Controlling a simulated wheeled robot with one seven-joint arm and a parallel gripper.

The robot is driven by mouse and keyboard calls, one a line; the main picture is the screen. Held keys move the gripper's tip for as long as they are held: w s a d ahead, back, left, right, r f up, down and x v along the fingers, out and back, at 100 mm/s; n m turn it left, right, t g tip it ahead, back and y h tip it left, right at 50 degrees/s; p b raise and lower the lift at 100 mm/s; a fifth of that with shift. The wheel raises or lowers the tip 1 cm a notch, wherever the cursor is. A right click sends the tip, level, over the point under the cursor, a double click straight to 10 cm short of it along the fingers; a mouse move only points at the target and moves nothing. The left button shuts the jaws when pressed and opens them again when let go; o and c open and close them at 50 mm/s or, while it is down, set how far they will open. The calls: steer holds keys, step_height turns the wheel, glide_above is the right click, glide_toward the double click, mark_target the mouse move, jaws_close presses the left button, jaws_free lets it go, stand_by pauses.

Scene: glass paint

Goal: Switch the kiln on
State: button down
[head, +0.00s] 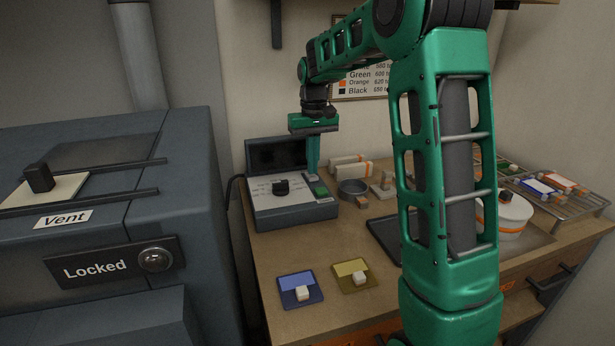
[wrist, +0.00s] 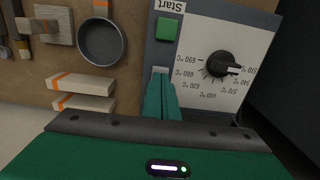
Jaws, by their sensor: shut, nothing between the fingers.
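The kiln's control box (head: 292,214) stands on the bench, its dark lid raised behind. Its panel holds a black dial (head: 281,187) and a green Start button (head: 320,190). In the wrist view the dial (wrist: 219,64) has its white mark to the right, and the Start button (wrist: 167,29) is close ahead of my fingers. My gripper (head: 313,172) points down over the panel's right side, shut and empty. In the wrist view its fingertips (wrist: 160,80) are beside a small pale square on the panel; whether they touch it is unclear. The kiln (head: 180,220) at left reads "Locked".
A round grey dish (head: 352,189) and pale blocks (head: 352,170) lie right of the box. Blue (head: 299,288) and yellow (head: 354,275) pads with white blocks lie in front. A wire rack (head: 560,190) is at far right. My arm hides part of the bench.

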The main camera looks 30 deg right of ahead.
steer(key=shift+f, duration=0.65)
stand_by(0.3)
steer(key=shift+r, duration=3.5)
